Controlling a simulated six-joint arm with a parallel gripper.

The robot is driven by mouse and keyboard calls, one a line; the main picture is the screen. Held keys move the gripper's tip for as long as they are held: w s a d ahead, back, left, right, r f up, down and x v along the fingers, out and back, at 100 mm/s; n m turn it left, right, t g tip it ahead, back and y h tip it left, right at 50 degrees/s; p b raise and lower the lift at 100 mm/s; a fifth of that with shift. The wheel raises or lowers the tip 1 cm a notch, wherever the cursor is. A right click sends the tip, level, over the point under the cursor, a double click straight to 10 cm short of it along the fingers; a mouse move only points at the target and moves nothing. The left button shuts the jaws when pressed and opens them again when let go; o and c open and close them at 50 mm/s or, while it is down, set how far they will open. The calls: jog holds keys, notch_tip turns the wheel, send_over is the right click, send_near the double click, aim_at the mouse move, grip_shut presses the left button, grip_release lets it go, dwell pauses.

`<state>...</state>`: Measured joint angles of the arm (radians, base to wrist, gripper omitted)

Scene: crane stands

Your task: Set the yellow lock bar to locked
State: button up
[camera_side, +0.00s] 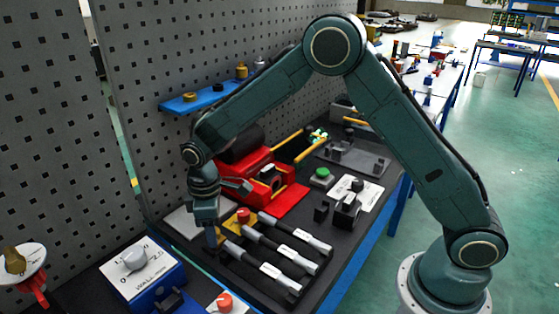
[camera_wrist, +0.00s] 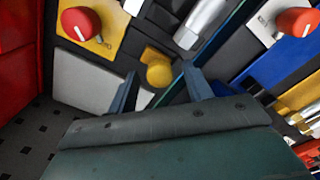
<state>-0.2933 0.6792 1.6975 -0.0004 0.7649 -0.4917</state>
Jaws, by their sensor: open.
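In the wrist view a small yellow piece with a rounded end (camera_wrist: 157,69) shows between my fingertips; it looks like the yellow lock bar. Its mount is dark, and I cannot read its setting. My gripper (camera_wrist: 160,74) is open, with one finger on each side of it in the picture. Whether the fingers reach down around it or touch it, I cannot tell. In the side view my gripper (camera_side: 214,246) points down at the bench, left of the dark levers, and hides most of that spot.
A yellow plate (camera_side: 231,225) with a red knob (camera_side: 243,215) sits close by. Several dark levers with metal sleeves (camera_side: 268,268) lie to the right. A red machine (camera_side: 285,190) is behind.

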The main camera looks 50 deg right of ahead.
grip_shut()
jog(key=shift+d, duration=2.05)
grip_release()
notch_tip(320, 180, up, 14)
